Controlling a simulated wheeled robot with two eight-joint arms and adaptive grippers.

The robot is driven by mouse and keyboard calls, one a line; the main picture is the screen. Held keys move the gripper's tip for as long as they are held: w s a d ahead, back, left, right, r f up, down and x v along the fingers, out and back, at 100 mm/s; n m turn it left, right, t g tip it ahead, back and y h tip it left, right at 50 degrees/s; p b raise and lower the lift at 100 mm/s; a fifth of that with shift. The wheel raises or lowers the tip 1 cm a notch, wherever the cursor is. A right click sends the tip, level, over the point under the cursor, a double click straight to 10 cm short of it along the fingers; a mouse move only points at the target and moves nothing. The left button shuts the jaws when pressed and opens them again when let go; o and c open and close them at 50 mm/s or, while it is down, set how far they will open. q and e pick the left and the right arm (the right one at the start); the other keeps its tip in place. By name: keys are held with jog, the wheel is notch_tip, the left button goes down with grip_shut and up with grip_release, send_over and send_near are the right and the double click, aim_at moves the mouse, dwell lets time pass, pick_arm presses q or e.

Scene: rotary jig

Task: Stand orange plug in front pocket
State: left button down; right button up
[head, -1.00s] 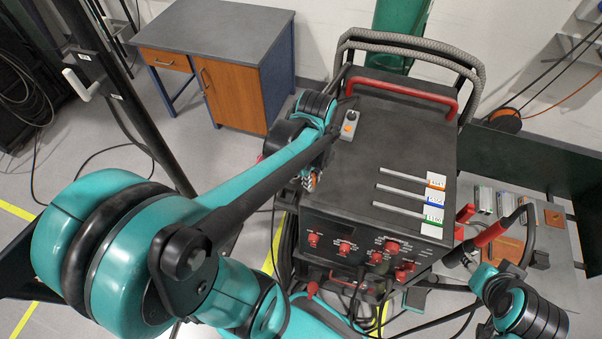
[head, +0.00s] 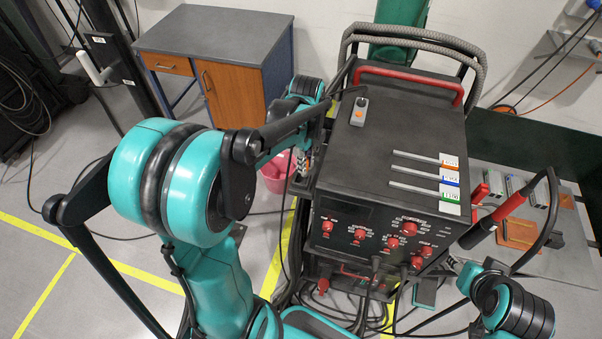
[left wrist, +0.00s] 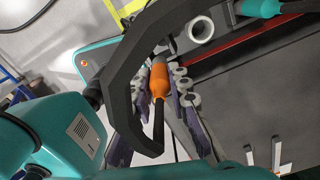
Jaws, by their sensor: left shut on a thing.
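The orange plug (left wrist: 158,80), with a dark lead or tail below it, shows in the left wrist view between the fingers of my left gripper (left wrist: 166,92), which is shut on it. In the head view my left gripper (head: 301,163) is low at the left side of the black machine, above or beside a pink bucket. The plug is too small to make out clearly there. I cannot pick out the front pocket in either view. The end of my right arm shows at the lower right of the head view; its jaws cannot be made out.
The black machine (head: 400,135) has red knobs, a red rear handle and three labelled strips on top. A grey remote (head: 359,112) lies there. The pink bucket (head: 272,180) is on the floor. A desk (head: 215,35) stands behind. A red-handled torch (head: 495,220) is at right.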

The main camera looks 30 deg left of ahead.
pick_arm(q)
jog(key=shift+a+f, duration=0.5)
notch_tip(320, 180, down, 3)
jog(key=shift+f+b, duration=0.15)
jog(key=shift+b, duration=0.45)
jog(key=shift+f, duration=0.25)
jog(key=shift+f, duration=0.15)
jog(key=c, duration=1.4)
grip_release()
jog(key=shift+c, duration=0.2)
